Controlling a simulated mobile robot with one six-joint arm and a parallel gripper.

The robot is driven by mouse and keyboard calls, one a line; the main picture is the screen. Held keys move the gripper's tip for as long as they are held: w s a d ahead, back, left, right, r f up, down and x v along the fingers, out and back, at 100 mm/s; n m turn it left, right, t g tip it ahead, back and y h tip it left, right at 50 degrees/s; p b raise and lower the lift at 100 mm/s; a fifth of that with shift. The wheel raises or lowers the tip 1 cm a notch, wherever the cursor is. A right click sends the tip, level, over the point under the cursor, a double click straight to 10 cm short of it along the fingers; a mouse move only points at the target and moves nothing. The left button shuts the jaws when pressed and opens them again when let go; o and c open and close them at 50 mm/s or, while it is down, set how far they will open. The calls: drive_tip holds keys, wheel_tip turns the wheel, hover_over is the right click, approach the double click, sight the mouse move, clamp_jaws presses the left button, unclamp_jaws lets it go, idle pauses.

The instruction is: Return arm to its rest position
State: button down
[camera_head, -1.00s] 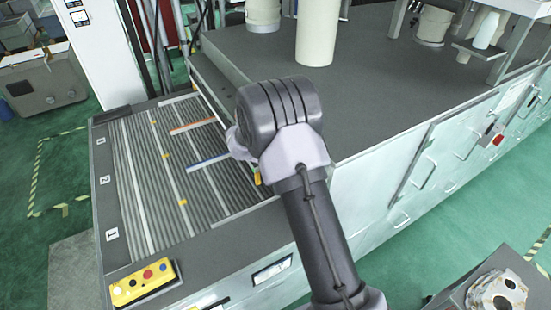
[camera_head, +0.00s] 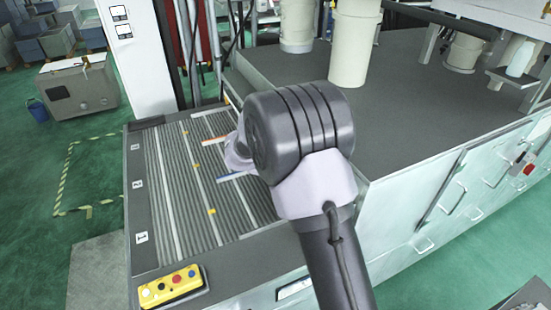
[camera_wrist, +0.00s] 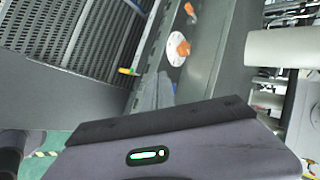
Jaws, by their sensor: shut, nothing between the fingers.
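In the head view my dark grey arm rises through the middle, and its rounded joint hides my gripper. The wrist view shows the gripper's dark housing (camera_wrist: 170,140) with a green light, along the bottom. The gripper is shut, and nothing is seen held in it. Its fingertips are hard to make out. In the wrist view the housing hangs over a grey metal channel with an orange knob on a white disc (camera_wrist: 178,48).
A ribbed conveyor bed (camera_head: 165,190) lies left of my arm, with a yellow button box (camera_head: 170,287) at its front. A grey machine deck (camera_head: 415,120) with cream cylinders (camera_head: 352,45) stands behind and right.

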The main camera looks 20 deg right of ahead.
drive_tip(key=s+a+f+n+t+y+b, duration=0.3)
drive_tip(key=s+a+n+y+b, duration=0.65)
drive_tip(key=b, duration=1.35)
drive_tip(key=s+a+f+n+g+b, duration=0.1)
drive_tip(key=s+f+n+b, duration=0.5)
drive_tip(key=s, duration=0.9)
drive_tip(key=s+a+f+n+g+h+b, duration=0.1)
drive_tip(key=s+f+n+g+b, duration=0.2)
drive_tip(key=s+f+n+b, duration=0.3)
drive_tip(key=s+f+b, duration=0.5)
drive_tip(key=s+f, duration=0.3)
drive_tip(key=f, duration=0.1)
drive_tip(key=shift+s+f+g, duration=0.15)
drive_tip(key=shift+s+g, duration=0.15)
drive_tip(key=shift+s, duration=0.05)
drive_tip(key=shift+h, duration=0.25)
